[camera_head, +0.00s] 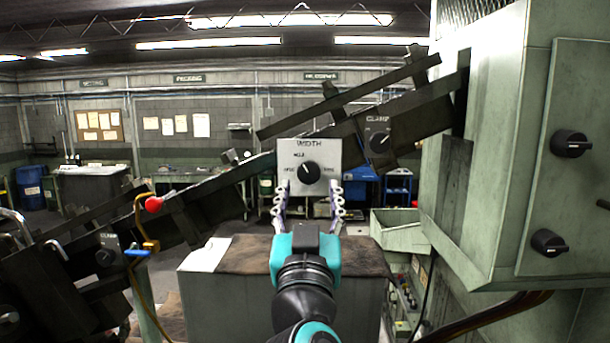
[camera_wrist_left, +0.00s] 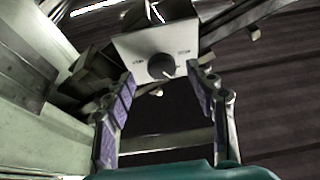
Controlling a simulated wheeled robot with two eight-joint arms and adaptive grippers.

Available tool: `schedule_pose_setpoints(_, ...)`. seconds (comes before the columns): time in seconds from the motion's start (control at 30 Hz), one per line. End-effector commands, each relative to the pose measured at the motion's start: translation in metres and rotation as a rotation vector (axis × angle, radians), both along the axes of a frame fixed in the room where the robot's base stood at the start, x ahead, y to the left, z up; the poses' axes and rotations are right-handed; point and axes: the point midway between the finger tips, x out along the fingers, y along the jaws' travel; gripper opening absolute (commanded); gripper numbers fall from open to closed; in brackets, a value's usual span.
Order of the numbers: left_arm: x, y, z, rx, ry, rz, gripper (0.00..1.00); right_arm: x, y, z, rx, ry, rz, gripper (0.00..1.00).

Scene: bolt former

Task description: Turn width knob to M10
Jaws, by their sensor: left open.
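The width knob (camera_head: 309,172) is a round black knob on a pale square plate (camera_head: 322,148) marked WIDTH. Small labels sit above, left and right of it, too small to read surely. A pale pointer line seems to show at its upper left. My left gripper (camera_head: 309,190) is open, its two fingers spread to either side of the plate's lower part. In the left wrist view the knob (camera_wrist_left: 161,66) lies beyond and between the fingertips (camera_wrist_left: 163,82), with a gap at both sides. The fingers do not appear to touch the knob. My right gripper is out of view.
A sloping dark rail (camera_head: 225,178) runs behind the plate, with a second knob plate marked CLAMP (camera_head: 378,130) at its upper right. A red ball-topped lever (camera_head: 153,204) stands at left. A large green machine cabinet (camera_head: 485,150) with black knobs fills the right.

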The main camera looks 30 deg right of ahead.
Motion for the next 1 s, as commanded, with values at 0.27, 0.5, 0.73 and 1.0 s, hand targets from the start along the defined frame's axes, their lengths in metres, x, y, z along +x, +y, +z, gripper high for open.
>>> schedule_pose_setpoints(0.27, 0.025, -0.014, 0.012, 0.0, 0.0, 0.001, 0.56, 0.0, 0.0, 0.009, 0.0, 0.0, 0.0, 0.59)
schedule_pose_setpoints(0.5, 0.026, -0.015, 0.012, 0.001, 0.001, 0.0, 0.56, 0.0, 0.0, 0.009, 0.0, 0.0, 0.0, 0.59)
schedule_pose_setpoints(0.73, 0.026, -0.015, 0.012, 0.001, 0.001, -0.001, 0.09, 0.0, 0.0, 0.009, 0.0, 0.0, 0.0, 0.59)
schedule_pose_setpoints(1.0, 0.026, -0.016, 0.013, -0.007, 0.004, 0.0, 0.06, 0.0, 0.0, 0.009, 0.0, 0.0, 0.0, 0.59)
